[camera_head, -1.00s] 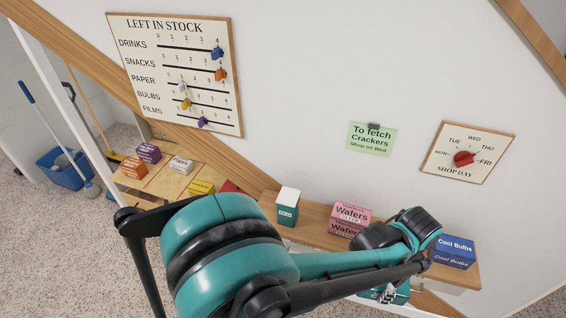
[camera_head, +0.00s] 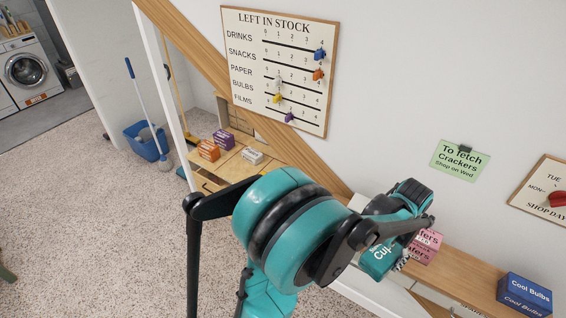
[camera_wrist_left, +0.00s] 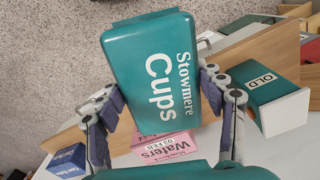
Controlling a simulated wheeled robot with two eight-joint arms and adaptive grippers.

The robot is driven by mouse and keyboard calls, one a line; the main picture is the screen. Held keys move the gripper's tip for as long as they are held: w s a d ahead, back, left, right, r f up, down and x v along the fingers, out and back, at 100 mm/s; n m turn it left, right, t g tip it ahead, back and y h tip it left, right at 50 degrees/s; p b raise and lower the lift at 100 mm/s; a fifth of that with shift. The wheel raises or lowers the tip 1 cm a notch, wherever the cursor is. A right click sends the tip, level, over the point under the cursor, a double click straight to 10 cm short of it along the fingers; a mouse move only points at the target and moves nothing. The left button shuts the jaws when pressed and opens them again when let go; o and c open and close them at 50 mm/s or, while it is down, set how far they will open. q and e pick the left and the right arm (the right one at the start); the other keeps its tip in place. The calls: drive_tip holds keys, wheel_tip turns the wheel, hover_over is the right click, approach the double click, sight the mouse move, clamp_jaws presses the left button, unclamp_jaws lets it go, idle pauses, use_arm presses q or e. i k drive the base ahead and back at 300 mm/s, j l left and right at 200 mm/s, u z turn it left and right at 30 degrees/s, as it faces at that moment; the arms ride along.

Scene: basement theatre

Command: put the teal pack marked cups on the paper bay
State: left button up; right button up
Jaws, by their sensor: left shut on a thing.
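The teal pack marked Cups (camera_head: 378,261) hangs in my left gripper (camera_head: 400,262), in front of the wall ledge and left of the pink Wafers boxes. In the left wrist view the pack (camera_wrist_left: 152,75) lies between the two fingers of the gripper (camera_wrist_left: 163,98), with its lettering facing the camera. The stock shelf with marked-off bays (camera_head: 233,168) is left of my arm. It bears an orange pack (camera_head: 209,150), a purple pack (camera_head: 223,139) and a white pack (camera_head: 252,155). I cannot read any bay label. My arm hides the shelf's near part. My right gripper is out of view.
Pink Wafers boxes (camera_head: 426,246) and blue Cool Bulbs boxes (camera_head: 524,294) stand on the ledge. A teal carton marked OLD (camera_wrist_left: 265,87) shows in the left wrist view. The stock board (camera_head: 280,68) hangs above the shelf. A blue bucket (camera_head: 146,140) stands left; carpet there is open.

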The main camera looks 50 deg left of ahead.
sight(235, 169)
drive_tip(key=j+u, duration=0.25)
drive_tip(key=j, duration=1.1)
drive_tip(key=j+u, duration=0.2)
drive_tip(key=j, duration=1.1)
drive_tip(key=i+j, duration=0.1)
drive_tip(key=j, duration=0.25)
drive_tip(key=j+u, duration=0.15)
drive_tip(key=j, duration=0.2)
drive_tip(key=i+j, duration=0.15)
drive_tip(key=j, duration=0.2)
drive_tip(key=i, duration=0.35)
